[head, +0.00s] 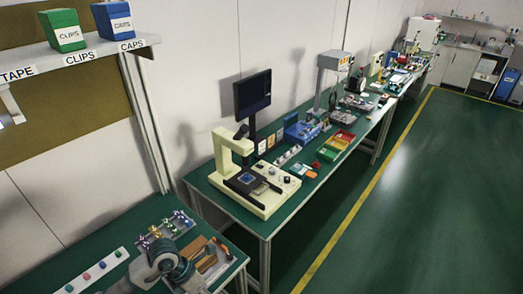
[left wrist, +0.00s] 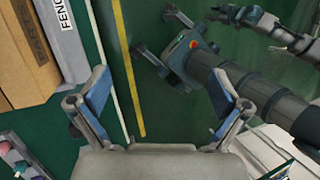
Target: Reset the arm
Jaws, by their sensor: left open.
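My left gripper (left wrist: 160,100) is open in the left wrist view, its two fingers wide apart. Nothing is between them; the green floor shows beyond. In the head view my grey left arm (head: 163,262) reaches in at the bottom left, above the near bench and in front of a tray of parts. Its fingertips cannot be made out there. Grey arm links, probably of my right arm, show at the top right of the left wrist view; no right fingers can be made out.
A cream machine (head: 236,172) and a dark monitor (head: 252,94) stand on the second green bench. A strip of coloured knobs (head: 95,272) lies left of my arm. Labelled boxes (left wrist: 30,60) are close to the left finger's side. The aisle floor (head: 420,190) is clear.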

